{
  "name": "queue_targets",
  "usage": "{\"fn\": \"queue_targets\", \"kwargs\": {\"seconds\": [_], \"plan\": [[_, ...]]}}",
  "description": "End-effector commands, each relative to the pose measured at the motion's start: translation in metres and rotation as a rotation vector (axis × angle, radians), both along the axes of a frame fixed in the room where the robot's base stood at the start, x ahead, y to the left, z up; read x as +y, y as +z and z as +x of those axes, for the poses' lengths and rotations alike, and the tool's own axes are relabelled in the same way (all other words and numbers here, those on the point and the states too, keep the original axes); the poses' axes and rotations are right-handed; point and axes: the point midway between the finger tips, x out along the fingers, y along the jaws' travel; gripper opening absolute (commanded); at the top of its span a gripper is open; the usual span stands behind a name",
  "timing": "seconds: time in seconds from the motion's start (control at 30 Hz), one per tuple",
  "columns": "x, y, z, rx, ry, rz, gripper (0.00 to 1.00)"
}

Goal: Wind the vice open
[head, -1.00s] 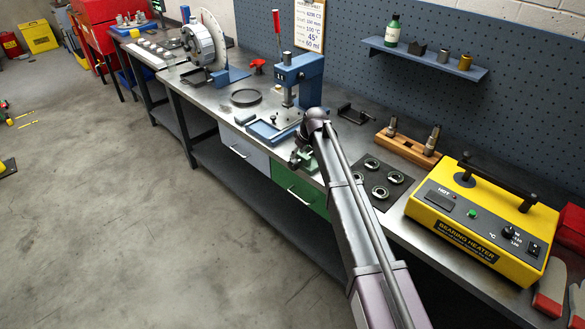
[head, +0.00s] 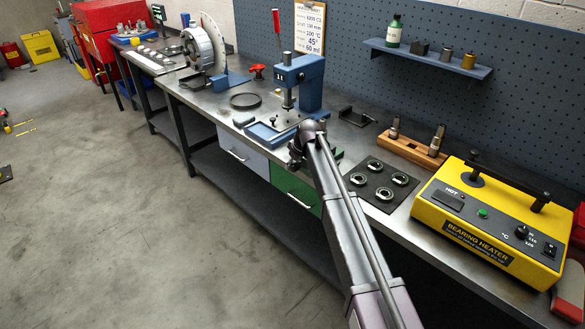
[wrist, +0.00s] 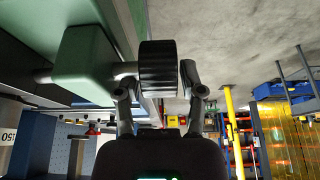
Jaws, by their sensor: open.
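In the wrist view the vice shows as a green block (wrist: 82,62) with a pale metal shaft running from it to a black ribbed knob (wrist: 158,78). My gripper (wrist: 159,88) is open, with one finger on each side of the knob. The left finger lies close to the shaft and the knob's left edge. The right finger stands just off its right side. I cannot tell whether either finger touches. In the head view my arm hides most of the vice. A small green part (head: 336,153) shows right of the arm.
A blue press (head: 300,75) and its blue tray stand behind my gripper. A dark mat with bearing rings (head: 378,185), a wooden block with tools (head: 412,150) and the yellow bearing heater (head: 485,225) are to the right.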

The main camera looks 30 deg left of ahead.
Motion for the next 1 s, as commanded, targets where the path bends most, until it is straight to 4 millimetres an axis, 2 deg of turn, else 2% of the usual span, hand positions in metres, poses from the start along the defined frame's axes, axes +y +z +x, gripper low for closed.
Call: {"fn": "queue_targets", "kwargs": {"seconds": [0.4,0.43,0.5,0.6,1.0], "plan": [[0.0011,-0.0025,0.0003,0.0,0.0,0.0,0.51],[0.0011,-0.0025,0.0003,0.0,0.0,0.0,0.46],[0.0011,-0.0025,0.0003,0.0,0.0,0.0,0.25],[0.001,-0.0025,0.0002,0.0,0.0,0.0,0.0],[0.0024,-0.0026,0.0007,0.008,0.001,-0.036,0.0]]}}
